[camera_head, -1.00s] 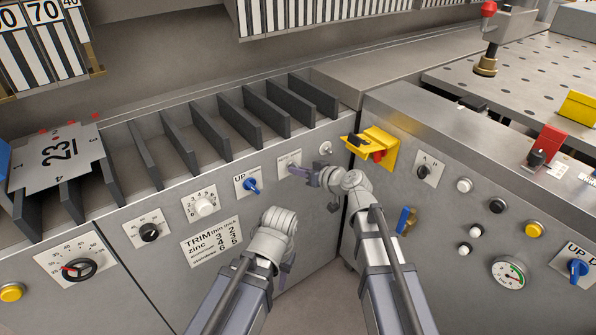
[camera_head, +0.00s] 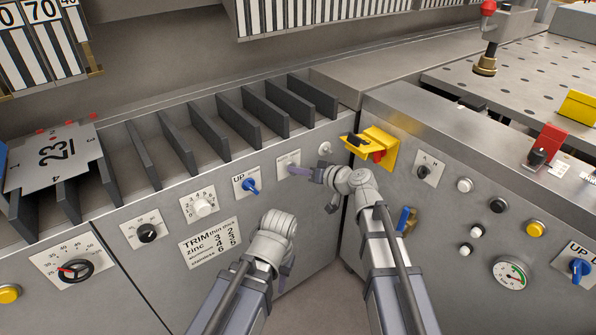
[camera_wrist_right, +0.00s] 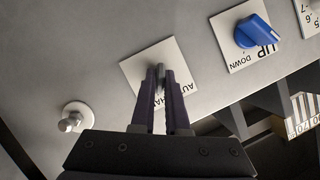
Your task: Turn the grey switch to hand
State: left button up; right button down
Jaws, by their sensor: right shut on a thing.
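The grey switch (camera_wrist_right: 160,76) sits on a white square plate (camera_wrist_right: 139,74) in the right wrist view. The plate's lettering is partly covered by my fingers; parts of "AUT" and "HAN" show. My right gripper (camera_wrist_right: 161,82) is shut on the switch, its two dark fingers on either side of it. In the head view the right gripper (camera_head: 294,170) reaches the same plate (camera_head: 288,159) from the right, and the switch is hidden there.
A blue UP/DOWN knob (camera_head: 251,185) is left of the plate. A silver lock-like knob (camera_head: 325,149) and a yellow bracket with a red switch (camera_head: 377,148) are to the right. Dark divider plates (camera_head: 265,113) stand above. Free room lies in front of the panel below.

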jog(key=c, duration=0.9)
grip_release()
jog(key=shift+p+v, duration=1.3)
jog(key=shift+v, duration=2.6)
